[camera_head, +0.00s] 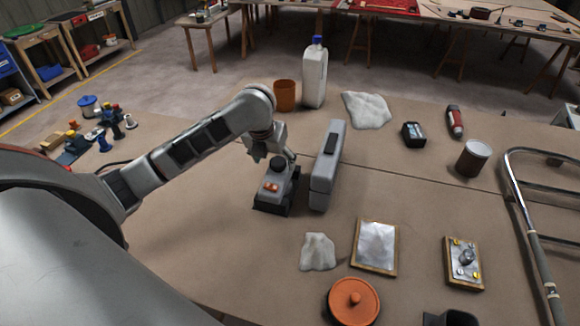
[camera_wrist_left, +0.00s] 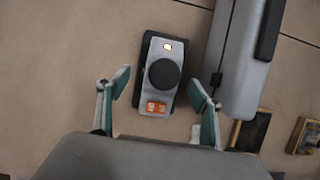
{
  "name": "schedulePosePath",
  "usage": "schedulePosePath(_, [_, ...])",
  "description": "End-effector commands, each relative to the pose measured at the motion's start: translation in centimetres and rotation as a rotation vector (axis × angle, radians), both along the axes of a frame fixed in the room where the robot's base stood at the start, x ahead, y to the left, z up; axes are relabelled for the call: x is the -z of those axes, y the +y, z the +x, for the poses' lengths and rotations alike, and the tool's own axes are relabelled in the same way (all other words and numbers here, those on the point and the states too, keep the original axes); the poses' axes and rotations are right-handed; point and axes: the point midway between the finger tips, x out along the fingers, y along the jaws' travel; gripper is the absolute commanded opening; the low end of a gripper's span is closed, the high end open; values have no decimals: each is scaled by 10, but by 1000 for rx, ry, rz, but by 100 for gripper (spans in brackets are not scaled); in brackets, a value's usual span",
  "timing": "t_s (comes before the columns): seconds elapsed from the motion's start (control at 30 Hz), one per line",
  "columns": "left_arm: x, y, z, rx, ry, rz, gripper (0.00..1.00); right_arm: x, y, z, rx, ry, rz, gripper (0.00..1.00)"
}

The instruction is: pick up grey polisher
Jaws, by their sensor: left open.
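The grey polisher (camera_head: 280,184) stands on the brown bench top, left of a grey case. It has a dark base and an orange patch. In the left wrist view the polisher (camera_wrist_left: 153,114) shows from above, with a round black knob on its grey body. My left gripper (camera_head: 274,153) is over the polisher in the head view. In the left wrist view the left gripper (camera_wrist_left: 160,87) is open, with one green-padded finger on each side of the polisher and nothing gripped. I cannot tell the exact height of the fingertips. My right gripper is not in view.
The grey case (camera_head: 328,165) stands close on the polisher's right; it also shows in the wrist view (camera_wrist_left: 232,65). A white rag (camera_head: 318,252) and a framed plate (camera_head: 375,247) lie nearer. An orange pot (camera_head: 285,96) and white jug (camera_head: 314,76) stand behind.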

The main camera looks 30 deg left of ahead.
Motion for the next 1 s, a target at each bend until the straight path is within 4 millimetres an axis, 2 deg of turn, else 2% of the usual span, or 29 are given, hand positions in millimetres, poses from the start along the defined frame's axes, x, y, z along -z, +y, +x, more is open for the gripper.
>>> schedulePosePath(0.37, [28, 1, 11, -2, 1, -3, 65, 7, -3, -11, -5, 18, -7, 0])
schedulePosePath(0.7, [68, 1, 29, -2, 2, -3, 65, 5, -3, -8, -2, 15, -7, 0])
schedulePosePath(1.0, [72, 2, 31, -1, 0, 0, 65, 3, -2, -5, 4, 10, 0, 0])
